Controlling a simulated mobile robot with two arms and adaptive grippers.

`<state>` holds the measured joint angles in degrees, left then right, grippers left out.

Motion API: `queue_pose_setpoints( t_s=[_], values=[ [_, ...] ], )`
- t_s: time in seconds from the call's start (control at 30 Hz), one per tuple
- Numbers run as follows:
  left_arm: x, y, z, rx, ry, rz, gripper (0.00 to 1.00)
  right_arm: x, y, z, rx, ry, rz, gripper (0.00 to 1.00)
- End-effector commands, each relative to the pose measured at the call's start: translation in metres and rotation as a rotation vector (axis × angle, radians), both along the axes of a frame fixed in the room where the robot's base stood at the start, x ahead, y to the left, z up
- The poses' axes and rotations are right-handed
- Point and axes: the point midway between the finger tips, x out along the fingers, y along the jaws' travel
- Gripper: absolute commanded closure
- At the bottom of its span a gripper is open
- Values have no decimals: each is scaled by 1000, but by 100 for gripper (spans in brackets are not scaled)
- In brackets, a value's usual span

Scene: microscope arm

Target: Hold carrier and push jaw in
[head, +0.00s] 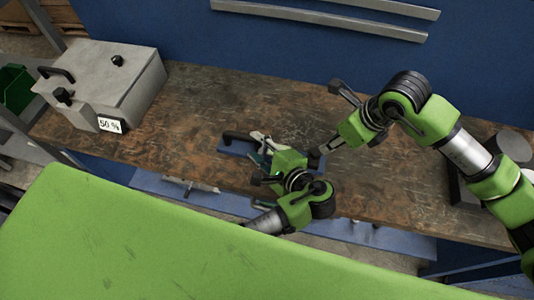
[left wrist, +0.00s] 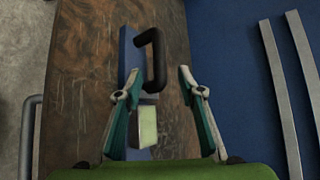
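A blue plate (head: 236,147) with a black handle (head: 238,136) lies on the workbench; the handle also shows in the left wrist view (left wrist: 157,55). I cannot tell for sure which part is the carrier and which the jaw. My left gripper (head: 258,146) is low over the blue plate. In the left wrist view its fingers (left wrist: 160,75) are spread, with a pale block (left wrist: 147,127) showing between them, apart from both. My right gripper (head: 334,120) has its fingers spread wide, to the right of the left gripper. A dark part (head: 315,156) sits beside its lower finger.
A grey metal box (head: 105,85) with a "50 %" label stands at the bench's left end. Dark round pieces (head: 515,146) stand at the right end. The wooden bench top (head: 200,110) is clear between the box and the plate. A blue wall (head: 300,55) rises behind.

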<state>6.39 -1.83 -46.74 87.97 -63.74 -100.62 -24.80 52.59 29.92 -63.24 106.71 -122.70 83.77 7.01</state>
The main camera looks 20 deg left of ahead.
Motion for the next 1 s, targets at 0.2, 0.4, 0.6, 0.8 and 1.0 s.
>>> queue_pose_setpoints(
  t_s=[0.2,0.4,0.6,0.8,1.0],
  values=[
    [23,31,-16,2,0,1,64,0,0,0,0,0,0,72],
    [35,47,-25,1,0,-1,64,0,0,0,0,0,0,72],
    [39,52,-28,0,0,0,64,0,0,0,0,0,0,72],
    [38,52,-28,0,0,0,64,0,0,0,0,0,0,72],
    [38,51,-28,-1,0,-1,100,0,0,0,0,0,0,72]
  ],
)
